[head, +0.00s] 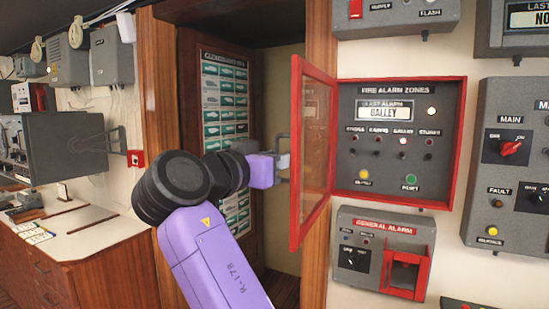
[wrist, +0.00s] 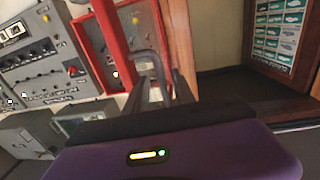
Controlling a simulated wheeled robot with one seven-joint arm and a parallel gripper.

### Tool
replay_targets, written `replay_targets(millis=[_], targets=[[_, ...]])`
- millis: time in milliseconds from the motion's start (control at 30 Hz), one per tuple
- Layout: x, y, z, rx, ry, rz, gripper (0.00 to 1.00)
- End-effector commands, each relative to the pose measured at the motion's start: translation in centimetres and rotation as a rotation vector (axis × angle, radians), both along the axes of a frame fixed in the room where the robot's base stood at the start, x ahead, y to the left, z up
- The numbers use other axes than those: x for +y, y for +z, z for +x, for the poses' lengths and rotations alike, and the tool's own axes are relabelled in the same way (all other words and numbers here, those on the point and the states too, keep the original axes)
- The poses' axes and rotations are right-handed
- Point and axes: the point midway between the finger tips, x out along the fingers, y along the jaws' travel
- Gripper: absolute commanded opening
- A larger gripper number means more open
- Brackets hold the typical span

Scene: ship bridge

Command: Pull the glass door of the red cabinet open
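The red cabinet (head: 461,140) is on the wall in the head view, with a dark panel marked FIRE ALARM ZONES inside. Its glass door (head: 297,215) is hinged on the cabinet's left side and stands swung well out from the wall. The panel is uncovered. A grey bar handle (head: 286,137) is on the door's outer face. My gripper (head: 283,164) is at this handle, left of the door, and looks shut on it. In the wrist view the handle (wrist: 147,55) runs down between the dark fingers (wrist: 162,94), beside the red door frame (wrist: 112,45). The fingertips are partly hidden.
A general alarm box (head: 345,228) with a red cover is below the cabinet. Grey control panels (head: 510,95) are at right. A wooden doorway (head: 318,45) and a poster (head: 225,95) lie behind my arm. A counter with a monitor (head: 75,150) is at left.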

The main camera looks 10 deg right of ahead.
Motion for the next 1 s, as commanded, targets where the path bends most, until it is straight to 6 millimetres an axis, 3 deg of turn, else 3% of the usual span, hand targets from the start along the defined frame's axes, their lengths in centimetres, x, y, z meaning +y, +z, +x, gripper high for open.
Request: replay_targets(millis=[333, 700, 1000], targets=[[0.8, 0.1, -0.6, -0.005, 0.007, 0.0, 0.31], [4.3, -0.1, -4.9, -0.004, 0.006, 0.0, 0.31], [5.2, 0.1, -6.2, -0.002, 0.003, 0.0, 0.31]])
